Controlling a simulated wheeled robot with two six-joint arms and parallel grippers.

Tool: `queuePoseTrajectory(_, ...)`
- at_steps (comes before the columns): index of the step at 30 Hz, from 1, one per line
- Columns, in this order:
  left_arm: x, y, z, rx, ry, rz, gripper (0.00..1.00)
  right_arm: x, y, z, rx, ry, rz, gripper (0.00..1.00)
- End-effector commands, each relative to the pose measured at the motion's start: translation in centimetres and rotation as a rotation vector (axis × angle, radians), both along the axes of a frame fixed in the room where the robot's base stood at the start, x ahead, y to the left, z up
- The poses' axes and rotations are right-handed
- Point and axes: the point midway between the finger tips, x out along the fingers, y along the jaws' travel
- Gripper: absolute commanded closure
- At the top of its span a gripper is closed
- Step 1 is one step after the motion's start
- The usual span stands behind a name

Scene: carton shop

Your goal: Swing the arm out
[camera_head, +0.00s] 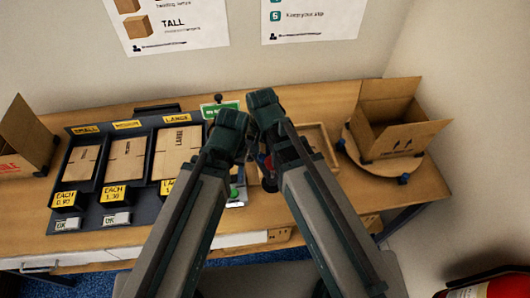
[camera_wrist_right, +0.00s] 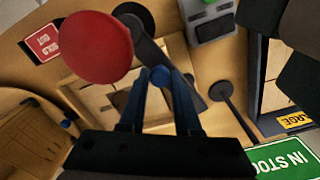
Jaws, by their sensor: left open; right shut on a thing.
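A dark swing arm (camera_wrist_right: 178,68) with a small blue ball knob (camera_wrist_right: 160,76) shows in the right wrist view, above a wooden tray (camera_wrist_right: 95,100). A red disc (camera_wrist_right: 97,47) is near the arm's upper end; whether they are joined I cannot tell. My right gripper (camera_wrist_right: 160,88) is shut on the blue knob, fingertips on both sides of it. In the head view, my right gripper (camera_head: 267,150) is largely hidden behind its own wrist, close to the red and blue parts. My left gripper (camera_head: 236,150) is open beside it, its fingers mostly hidden.
A black rack (camera_head: 130,222) with flat cartons in several bays stands left. A green-button device (camera_head: 233,192) and a green sign (camera_head: 220,108) are close to my grippers. An open carton (camera_head: 385,130) sits on a round wooden turntable (camera_head: 400,166) at right. Another carton (camera_head: 20,135) stands far left.

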Motion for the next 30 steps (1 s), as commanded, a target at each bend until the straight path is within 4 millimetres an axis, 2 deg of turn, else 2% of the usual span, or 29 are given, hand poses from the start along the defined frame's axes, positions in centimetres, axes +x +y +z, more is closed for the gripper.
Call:
queuePoseTrajectory(10, 0.00, 0.00, -0.02, 0.000, 0.000, 0.000, 0.50, -0.07, 0.18, -0.02, 0.004, 0.002, -0.002, 1.00)
queuePoseTrajectory(11, 0.00, 0.00, -0.02, 0.000, 0.000, 0.000, 0.50, -0.07, 0.18, -0.02, 0.004, 0.002, -0.002, 0.67)
queuePoseTrajectory(15, 0.00, 0.00, -0.02, 0.000, 0.000, 0.000, 0.50, -0.06, 0.15, -0.02, 0.004, 0.001, -0.002, 0.41)
queuePoseTrajectory(16, 0.00, 0.00, -0.02, 0.000, 0.000, 0.000, 0.50, -0.06, 0.14, -0.02, 0.004, 0.001, -0.002, 0.38)
queuePoseTrajectory(30, 0.00, 0.00, 0.66, 0.000, 0.000, 0.000, 0.50, -0.02, 0.08, 0.66, 0.002, 0.000, -0.002, 0.38)
